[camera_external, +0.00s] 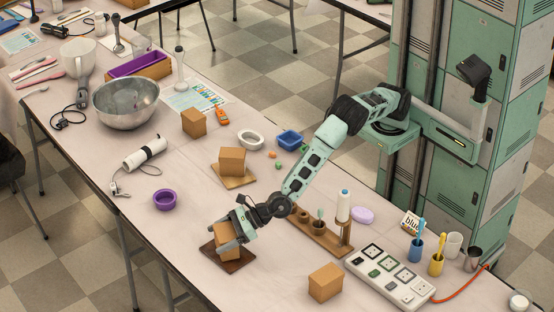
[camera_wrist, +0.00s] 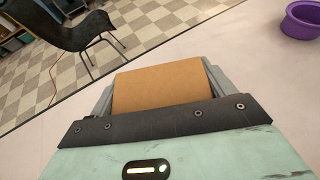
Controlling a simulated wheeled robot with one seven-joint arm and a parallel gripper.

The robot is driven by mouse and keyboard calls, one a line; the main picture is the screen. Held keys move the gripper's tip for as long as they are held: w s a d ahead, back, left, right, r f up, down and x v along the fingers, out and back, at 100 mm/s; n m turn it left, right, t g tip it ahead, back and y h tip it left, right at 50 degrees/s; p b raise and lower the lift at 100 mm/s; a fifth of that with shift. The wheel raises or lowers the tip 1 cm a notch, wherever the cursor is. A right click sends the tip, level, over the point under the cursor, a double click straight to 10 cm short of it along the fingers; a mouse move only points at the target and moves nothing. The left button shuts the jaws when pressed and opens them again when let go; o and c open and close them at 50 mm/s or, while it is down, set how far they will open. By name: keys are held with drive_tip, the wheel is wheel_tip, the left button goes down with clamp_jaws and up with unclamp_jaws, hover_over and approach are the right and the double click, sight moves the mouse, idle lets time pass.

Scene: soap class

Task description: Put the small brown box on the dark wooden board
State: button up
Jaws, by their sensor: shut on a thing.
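My gripper (camera_external: 230,232) is shut on a small brown box (camera_external: 228,247), with a finger on either side of it. In the wrist view the box (camera_wrist: 162,86) fills the space between the fingers. The box is directly over the dark wooden board (camera_external: 240,262), near the table's front edge. It looks to be at or just above the board's surface; I cannot tell whether it touches. The gripper and box hide part of the board. The board is not visible in the wrist view.
Another brown box (camera_external: 232,160) sits on a lighter wooden board (camera_external: 246,179). More brown boxes stand behind it (camera_external: 193,123) and at the front right (camera_external: 325,283). A purple bowl (camera_external: 164,200), a wooden stand (camera_external: 325,240) and a power strip (camera_external: 390,277) are nearby.

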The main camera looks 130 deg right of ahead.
drive_tip(key=shift+f, duration=0.2)
drive_tip(key=o, duration=1)
drive_tip(key=shift+c, duration=0.2)
drive_tip(key=shift+r, duration=0.1)
drive_tip(key=shift+s+a, duration=0.1)
drive_tip(key=shift+s, duration=0.05)
drive_tip(key=b+v, duration=0.1)
drive_tip(key=v, duration=1)
drive_tip(key=shift+s, duration=0.35)
